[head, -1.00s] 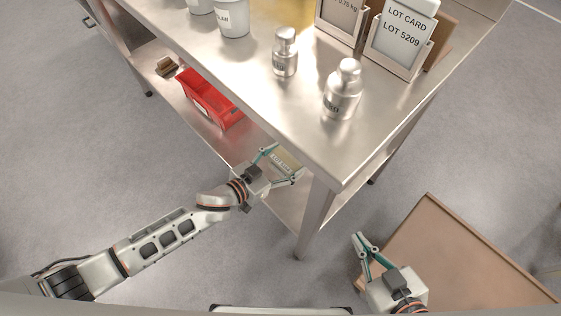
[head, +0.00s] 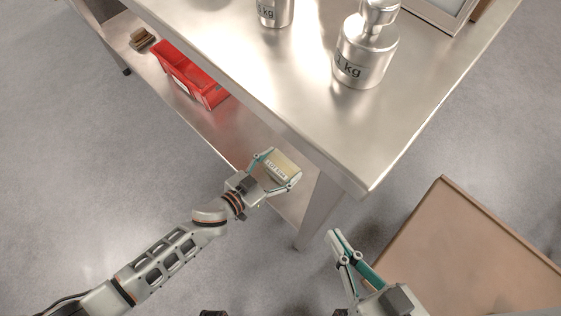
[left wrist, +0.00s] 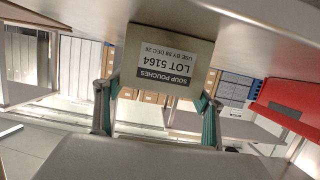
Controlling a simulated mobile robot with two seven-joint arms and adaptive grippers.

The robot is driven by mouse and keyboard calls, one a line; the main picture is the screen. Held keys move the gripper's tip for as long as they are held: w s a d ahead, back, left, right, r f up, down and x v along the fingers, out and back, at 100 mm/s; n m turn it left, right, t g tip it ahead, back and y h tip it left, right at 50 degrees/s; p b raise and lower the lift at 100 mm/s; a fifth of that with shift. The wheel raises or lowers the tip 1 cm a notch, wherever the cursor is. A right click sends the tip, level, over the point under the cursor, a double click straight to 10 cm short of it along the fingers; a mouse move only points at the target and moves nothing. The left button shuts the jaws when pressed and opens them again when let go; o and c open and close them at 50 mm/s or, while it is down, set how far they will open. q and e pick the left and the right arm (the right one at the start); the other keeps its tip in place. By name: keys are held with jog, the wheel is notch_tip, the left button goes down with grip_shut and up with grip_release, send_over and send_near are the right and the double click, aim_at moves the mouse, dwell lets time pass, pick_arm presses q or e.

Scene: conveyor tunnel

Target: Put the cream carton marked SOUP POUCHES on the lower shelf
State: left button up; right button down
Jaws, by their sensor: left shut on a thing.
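The cream carton marked SOUP POUCHES (head: 283,167) is between the fingers of my left gripper (head: 276,171), which is shut on it. It is at the near edge of the lower shelf (head: 235,130), below the tabletop. In the left wrist view the carton (left wrist: 167,60) shows its label upside down, with the two fingers at its sides. I cannot tell whether the carton touches the shelf. My right gripper (head: 337,240) is empty, beside the table's near corner; its finger gap is unclear.
A red bin (head: 190,78) stands on the lower shelf, left of the carton, with a small brown item (head: 142,39) farther along. A metal table leg (head: 318,208) is close right of the carton. A brown board-like surface (head: 470,250) is at right.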

pick_arm(q)
jog(key=shift+w+r, duration=0.1)
jog(key=shift+r, duration=0.1)
jog(key=shift+f, duration=0.3)
jog(key=o, duration=1.6)
jog(key=shift+r, duration=0.1)
pick_arm(e)
jog(key=shift+a+r, duration=0.1)
jog(key=shift+r, duration=0.05)
pick_arm(q)
jog(key=shift+r, duration=0.3)
jog(key=shift+p+v, duration=1.75)
jog(key=shift+v, duration=4.2)
pick_arm(e)
jog(key=shift+w+d+r+n+h, duration=0.1)
jog(key=shift+w+d+n+h, duration=0.05)
jog(key=shift+d+n, duration=0.45)
jog(key=shift+w+d+r+n+h, duration=0.15)
jog(key=shift+d+n, duration=0.25)
jog(key=shift+d, duration=0.4)
jog(key=shift+w+d+f+n+h, duration=0.1)
jog(key=shift+w+d+n+h, duration=0.1)
jog(key=shift+d+n, duration=0.4)
